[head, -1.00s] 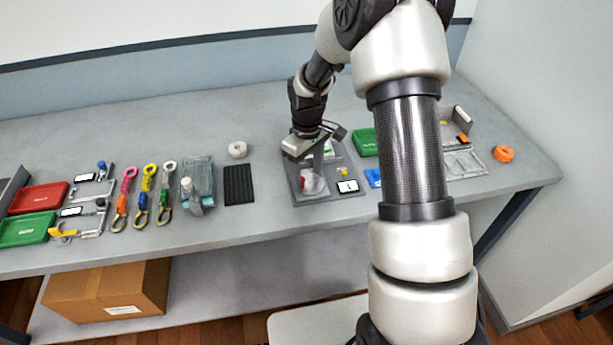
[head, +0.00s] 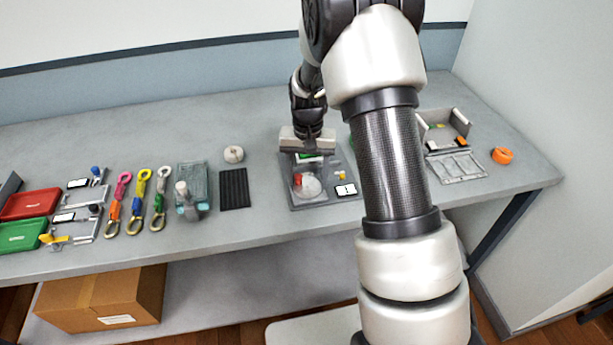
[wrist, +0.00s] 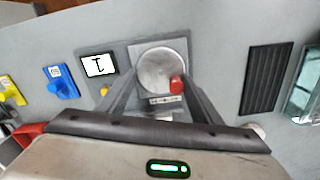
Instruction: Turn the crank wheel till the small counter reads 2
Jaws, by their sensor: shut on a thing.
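The crank wheel (head: 311,188) is a pale round disc on a grey base plate (head: 325,201) lying on the bench. Its red knob (head: 298,180) is at the wheel's left in the head view and at its lower right in the wrist view (wrist: 177,84). My gripper (wrist: 160,86) is over the wheel, with a finger on each side of the disc, shut on it. The right finger in the wrist view is close beside the knob; exact contact is hard to see. The small counter (head: 345,190), a white display with a black frame, appears to read 1 in the wrist view (wrist: 99,65).
A small yellow part (wrist: 104,91) lies by the counter. A black ribbed mat (head: 235,189), a white roll (head: 233,154) and a teal clear container (head: 193,190) stand to the left. An open grey bracket box (head: 455,150) and an orange ring (head: 502,155) are at right.

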